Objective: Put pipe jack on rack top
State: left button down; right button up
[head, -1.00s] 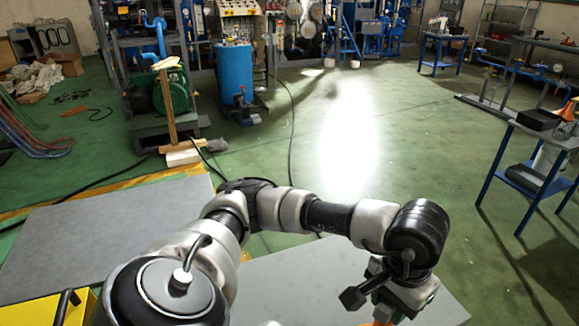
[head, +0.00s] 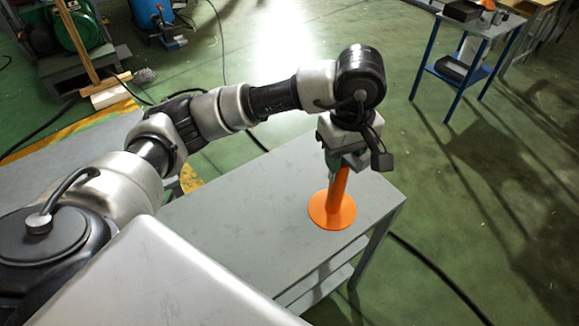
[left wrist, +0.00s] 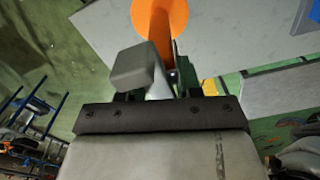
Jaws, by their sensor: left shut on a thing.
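The orange pipe jack (head: 333,209) has a round flat base and an upright tube. My left gripper (head: 335,168) is shut on the tube from above. The jack's base is over the grey top of the rack (head: 240,210), near its right end; I cannot tell whether it touches. In the left wrist view the jack (left wrist: 160,18) shows as an orange disc and tube beyond the fingers of my left gripper (left wrist: 158,65), with the grey top behind it. My right gripper is not in view.
A lower shelf (head: 318,285) shows under the rack top. A blue-legged table (head: 465,65) with black trays stands at the upper right. A wooden post on a pale block (head: 105,92) stands at the upper left. Green floor (head: 480,200) is open to the right.

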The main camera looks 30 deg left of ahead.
pick_arm(q)
jog(key=w+a+f+p, duration=0.2)
jog(key=a+f+p, duration=0.2)
jog(key=a+f, duration=0.6)
jog(key=shift+a+p, duration=0.2)
jog(key=shift+p, duration=0.15)
jog(key=shift+w+f, duration=0.1)
jog(key=shift+f, duration=0.1)
jog(key=c, duration=0.8)
grip_release()
jog(key=shift+o, duration=0.2)
